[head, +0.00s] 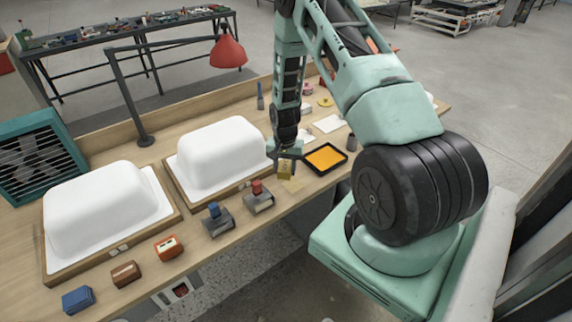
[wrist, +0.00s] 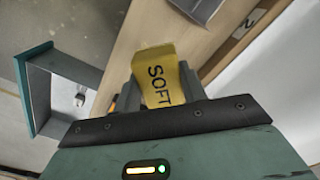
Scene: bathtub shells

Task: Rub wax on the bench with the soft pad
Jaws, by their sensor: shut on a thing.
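My gripper (head: 286,158) is shut on a yellow block, the soft pad (head: 285,171), and holds it near the front edge of the wooden bench (head: 225,230). In the wrist view the soft pad (wrist: 159,80) sits between the fingers with the word SOFT facing the camera. Whether the pad touches the bench cannot be told. A black tray with orange-yellow content (head: 325,158), perhaps wax, lies just right of the gripper. A pale yellowish patch (head: 292,186) shows on the bench by the pad.
Two white tub shells (head: 218,150) (head: 105,203) stand on wooden frames to the left. Along the front edge are blocks with red (head: 257,192) and blue (head: 214,210) knobs, plus orange (head: 168,246), brown (head: 125,273) and blue (head: 77,299) blocks. A red lamp (head: 228,52) hangs behind.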

